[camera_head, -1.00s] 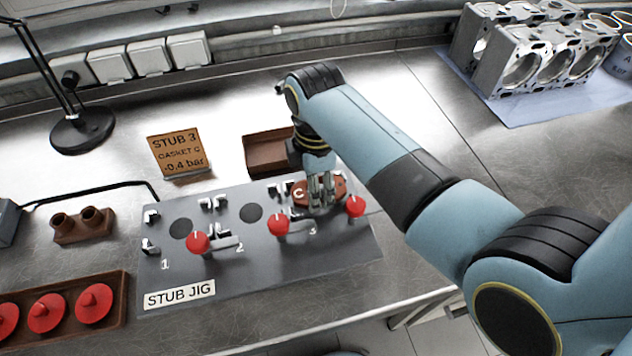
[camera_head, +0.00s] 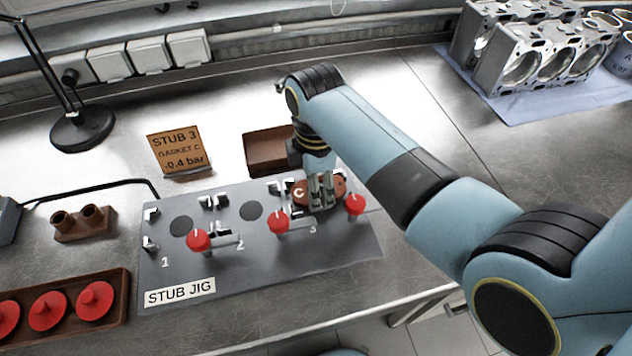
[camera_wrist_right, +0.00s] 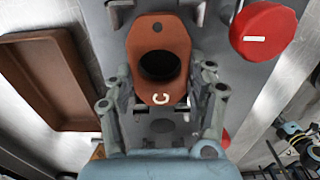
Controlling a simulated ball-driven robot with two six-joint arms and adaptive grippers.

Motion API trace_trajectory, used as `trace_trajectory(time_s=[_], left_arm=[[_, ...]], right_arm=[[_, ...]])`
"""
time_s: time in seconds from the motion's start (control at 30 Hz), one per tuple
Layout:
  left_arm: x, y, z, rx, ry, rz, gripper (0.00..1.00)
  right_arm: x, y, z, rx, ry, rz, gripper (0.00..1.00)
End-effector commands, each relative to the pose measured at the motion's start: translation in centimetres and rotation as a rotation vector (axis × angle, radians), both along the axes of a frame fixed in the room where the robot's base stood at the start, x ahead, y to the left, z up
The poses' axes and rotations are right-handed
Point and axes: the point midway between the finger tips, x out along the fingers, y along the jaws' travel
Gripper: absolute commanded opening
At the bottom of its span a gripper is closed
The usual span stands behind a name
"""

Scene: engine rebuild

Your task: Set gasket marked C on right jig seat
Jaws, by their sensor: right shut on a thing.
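The gasket marked C (camera_head: 300,194) is a reddish-brown plate at seat 3, the right seat of the stub jig (camera_head: 205,270). In the right wrist view the gasket (camera_wrist_right: 160,34) shows its dark round hole and the white C. My right gripper (camera_head: 321,190) is shut on the gasket from above; its fingers (camera_wrist_right: 160,85) flank the plate in the wrist view. The gasket lies at or just above the jig face; I cannot tell if it touches. The seat beneath is hidden.
Red knobs (camera_head: 278,222) stand along the jig, one (camera_wrist_right: 264,30) close to the gasket. A tray of red parts (camera_head: 125,300) is at front left. An engine block (camera_head: 535,60) stands back right.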

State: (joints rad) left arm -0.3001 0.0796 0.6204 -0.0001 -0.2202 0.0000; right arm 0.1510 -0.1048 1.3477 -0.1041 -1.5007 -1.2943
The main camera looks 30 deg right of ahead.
Motion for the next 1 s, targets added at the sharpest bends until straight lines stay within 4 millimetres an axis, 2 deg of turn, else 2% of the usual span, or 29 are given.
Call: trace_trajectory(time_s=[0.73, 0.77, 0.93, 1.0], left_arm=[[0.00, 0.00, 0.00, 0.000, 0.000, 0.000, 0.40], [0.00, 0.00, 0.00, 0.000, 0.000, 0.000, 0.40], [0.00, 0.00, 0.00, 0.000, 0.000, 0.000, 0.40], [0.00, 0.00, 0.00, 0.000, 0.000, 0.000, 0.40]], right_arm=[[0.03, -0.02, -0.87, 0.000, -0.001, 0.000, 0.24], [0.03, -0.02, -0.87, 0.000, -0.001, 0.000, 0.59], [0.01, -0.01, -0.88, 0.000, 0.000, 0.000, 0.81], [0.01, -0.01, -0.88, 0.000, 0.000, 0.000, 0.82]])
